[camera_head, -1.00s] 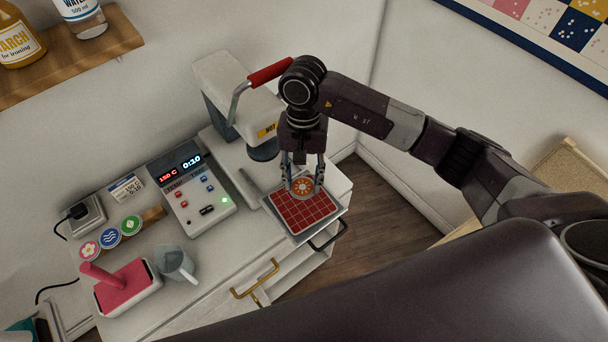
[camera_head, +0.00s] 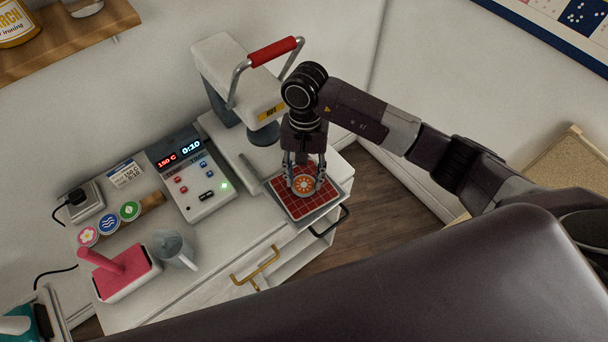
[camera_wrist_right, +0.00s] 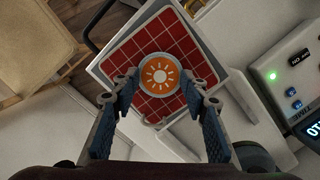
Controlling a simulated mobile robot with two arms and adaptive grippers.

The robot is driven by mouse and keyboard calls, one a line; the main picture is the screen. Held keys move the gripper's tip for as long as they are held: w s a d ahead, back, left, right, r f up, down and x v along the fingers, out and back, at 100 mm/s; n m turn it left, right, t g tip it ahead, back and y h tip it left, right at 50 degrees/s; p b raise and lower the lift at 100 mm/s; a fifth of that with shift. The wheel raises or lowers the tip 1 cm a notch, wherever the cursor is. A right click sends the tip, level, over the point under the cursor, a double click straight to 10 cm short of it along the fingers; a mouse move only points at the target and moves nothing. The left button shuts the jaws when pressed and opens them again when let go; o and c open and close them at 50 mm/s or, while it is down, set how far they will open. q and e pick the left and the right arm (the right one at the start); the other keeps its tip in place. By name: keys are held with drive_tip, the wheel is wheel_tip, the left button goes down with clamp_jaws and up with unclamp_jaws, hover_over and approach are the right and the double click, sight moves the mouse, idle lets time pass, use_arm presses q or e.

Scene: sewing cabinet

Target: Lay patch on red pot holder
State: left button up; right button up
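The red pot holder (camera_head: 309,207) with a pale grid lies flat on the press's light lower plate (camera_head: 338,191). It also shows in the right wrist view (camera_wrist_right: 126,69). The round orange patch (camera_head: 303,184) with a white sun lies face up over the pot holder, toward its far part in the head view. In the right wrist view the patch (camera_wrist_right: 160,75) looks flat on the grid. My right gripper (camera_head: 304,181) is open, with its fingers either side of the patch and small gaps showing. My left gripper is not in view.
The heat press (camera_head: 225,80) with a red handle (camera_head: 273,52) stands just behind and left of my right gripper.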

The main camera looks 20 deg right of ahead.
drive_tip(key=o, duration=0.4)
wheel_tip(320, 180, up, 10)
idle(0.5)
drive_tip(key=shift+s, duration=0.1)
idle(0.4)
